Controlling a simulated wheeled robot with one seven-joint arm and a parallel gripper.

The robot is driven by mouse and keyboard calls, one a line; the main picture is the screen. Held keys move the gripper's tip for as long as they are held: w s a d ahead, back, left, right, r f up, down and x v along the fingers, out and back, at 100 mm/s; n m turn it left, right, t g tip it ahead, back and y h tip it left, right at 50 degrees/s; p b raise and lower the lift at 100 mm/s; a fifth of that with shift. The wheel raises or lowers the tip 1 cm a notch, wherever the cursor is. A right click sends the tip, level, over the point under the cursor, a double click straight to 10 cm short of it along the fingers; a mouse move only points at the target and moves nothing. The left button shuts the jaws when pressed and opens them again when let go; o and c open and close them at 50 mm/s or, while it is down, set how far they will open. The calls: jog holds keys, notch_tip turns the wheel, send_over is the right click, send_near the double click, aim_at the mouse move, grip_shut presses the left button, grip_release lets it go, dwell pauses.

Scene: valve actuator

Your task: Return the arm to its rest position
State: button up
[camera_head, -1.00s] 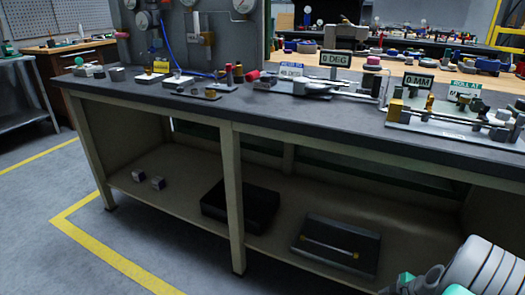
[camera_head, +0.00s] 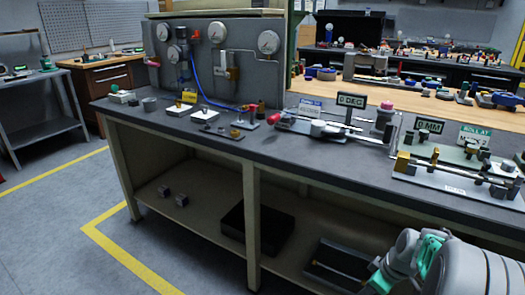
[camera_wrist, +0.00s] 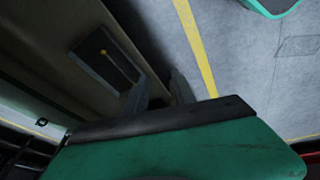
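My arm shows in the head view at the bottom right, in front of the bench, with white links and green joints; its end is cut off by the frame. In the wrist view, the grey fingers of my gripper (camera_wrist: 157,92) stick out past a green body with a black edge. The fingers look apart, with nothing seen between them. The bench's lower shelf and the floor show beyond them.
The workbench (camera_head: 300,160) carries a gauge panel (camera_head: 215,65), valve parts and signs reading 0 DEG and 0 MM. Its lower shelf holds a dark box (camera_head: 258,228) and a dark flat tray (camera_head: 335,265). Clear floor (camera_head: 60,235) with yellow lines lies left.

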jog(key=s+a+r+m+p, duration=0.2)
jog(key=a+r+p, duration=0.3)
jog(key=r, duration=0.6)
jog(key=s+a+r+m+h+p, duration=0.1)
jog(key=s+a+r+m+p, duration=0.2)
jog(key=r, duration=0.9)
jog(key=s+a+r+m+p, duration=0.2)
jog(key=s+a+r+p, duration=0.1)
jog(key=a+r+p, duration=0.6)
jog(key=p+v, duration=0.2)
jog(key=p, duration=0.1)
jog(key=shift+a+r, duration=0.3)
jog(key=shift+r, duration=0.05)
